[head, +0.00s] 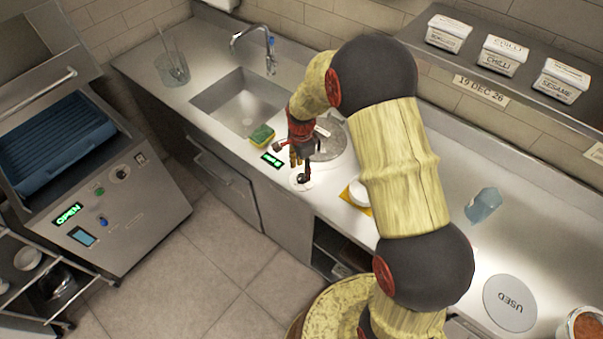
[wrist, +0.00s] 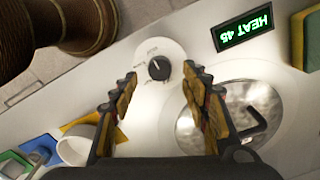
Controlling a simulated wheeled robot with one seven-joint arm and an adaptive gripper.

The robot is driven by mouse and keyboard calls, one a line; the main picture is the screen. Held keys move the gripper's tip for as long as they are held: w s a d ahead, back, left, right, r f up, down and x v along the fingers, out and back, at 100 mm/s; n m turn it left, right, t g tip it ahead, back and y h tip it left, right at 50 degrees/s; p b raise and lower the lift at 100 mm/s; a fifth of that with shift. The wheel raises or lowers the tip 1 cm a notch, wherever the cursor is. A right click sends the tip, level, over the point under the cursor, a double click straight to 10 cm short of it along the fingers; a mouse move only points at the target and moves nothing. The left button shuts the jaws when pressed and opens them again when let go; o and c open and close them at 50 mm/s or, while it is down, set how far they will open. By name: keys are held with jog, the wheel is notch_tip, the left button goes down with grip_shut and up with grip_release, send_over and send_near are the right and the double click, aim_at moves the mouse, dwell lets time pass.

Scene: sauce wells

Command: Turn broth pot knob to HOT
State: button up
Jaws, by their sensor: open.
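The black broth pot knob (wrist: 159,68) sits on a round white dial plate (wrist: 150,50) in the wrist view. Its printed labels are too small to read. The dial plate also shows in the head view (head: 298,184), partly covered by my gripper (head: 302,163). In the wrist view my gripper (wrist: 159,74) is open, with one fingertip to each side of the knob and gaps between. I cannot tell whether it is level with the knob. A green display (wrist: 244,27) reads HEAT 45. The round metal pot lid (head: 334,140) is beside the dial, partly hidden by my arm.
A green and yellow sponge (head: 262,136) lies by the sink (head: 238,100). A white cup (wrist: 78,148) stands near a yellow piece to the dial's other side. The counter's front edge is close to the dial.

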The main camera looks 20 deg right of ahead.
aim_at(302, 177)
notch_tip(302, 177, up, 8)
jog(key=shift+r, duration=0.25)
dwell(0.5)
jog(key=s+r+n+t+b, duration=0.2)
jog(key=s+r+n, duration=0.3)
jog(key=s, duration=0.4)
jog(key=s+r+n+t+b, duration=0.1)
jog(key=s+r+n+b, duration=0.3)
jog(key=s, duration=0.5)
jog(key=s+r+n+t+b, duration=0.2)
jog(key=s+r+n, duration=0.4)
jog(key=s, duration=0.3)
jog(key=shift+s+r+n+t+b, duration=0.2)
jog(key=shift+s+n+t+b, duration=0.1)
jog(key=shift+n+b, duration=0.2)
